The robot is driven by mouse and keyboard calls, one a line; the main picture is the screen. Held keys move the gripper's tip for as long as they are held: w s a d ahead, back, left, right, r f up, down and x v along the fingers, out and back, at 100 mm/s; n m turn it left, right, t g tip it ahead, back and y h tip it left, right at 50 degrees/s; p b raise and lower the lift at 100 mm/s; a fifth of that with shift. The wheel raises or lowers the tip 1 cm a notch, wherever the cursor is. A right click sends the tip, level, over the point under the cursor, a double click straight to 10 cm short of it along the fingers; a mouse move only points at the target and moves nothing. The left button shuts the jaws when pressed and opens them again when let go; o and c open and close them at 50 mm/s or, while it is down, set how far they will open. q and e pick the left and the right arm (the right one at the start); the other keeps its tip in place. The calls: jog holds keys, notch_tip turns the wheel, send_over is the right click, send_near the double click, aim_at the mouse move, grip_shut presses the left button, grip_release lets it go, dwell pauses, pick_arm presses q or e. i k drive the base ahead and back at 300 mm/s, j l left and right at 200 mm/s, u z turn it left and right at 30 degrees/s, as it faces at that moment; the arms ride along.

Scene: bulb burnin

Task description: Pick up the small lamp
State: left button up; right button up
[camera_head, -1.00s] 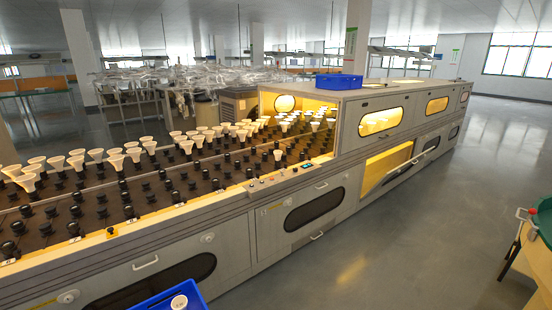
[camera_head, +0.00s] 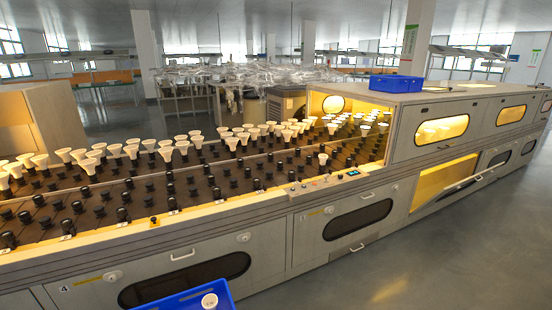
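Several small white lamps stand upright in dark sockets on the burn-in machine's long bed (camera_head: 150,222). One lamp (camera_head: 323,158) stands apart near the front edge, close to the control panel. A group of lamps (camera_head: 262,130) fills the back rows, and more lamps (camera_head: 40,160) stand at the left. Another white lamp (camera_head: 209,300) sits in a blue crate (camera_head: 175,304) at the bottom edge, partly cut off. I cannot tell which one is the small lamp. Neither of my grippers is in view.
A control panel (camera_head: 325,182) with buttons lies on the machine's front edge. A yellow-lit tunnel housing (camera_head: 440,125) rises at the right, with a blue bin (camera_head: 397,88) on top. A beige cabinet (camera_head: 45,118) stands at the left. The grey floor (camera_head: 450,260) at lower right is clear.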

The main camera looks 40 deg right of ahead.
aim_at(323, 158)
jog(key=i+l+u, duration=0.15)
jog(key=l+u, duration=0.25)
jog(key=l, duration=0.55)
jog(key=l+u, duration=0.4)
jog(key=l, duration=0.55)
jog(key=i, duration=0.05)
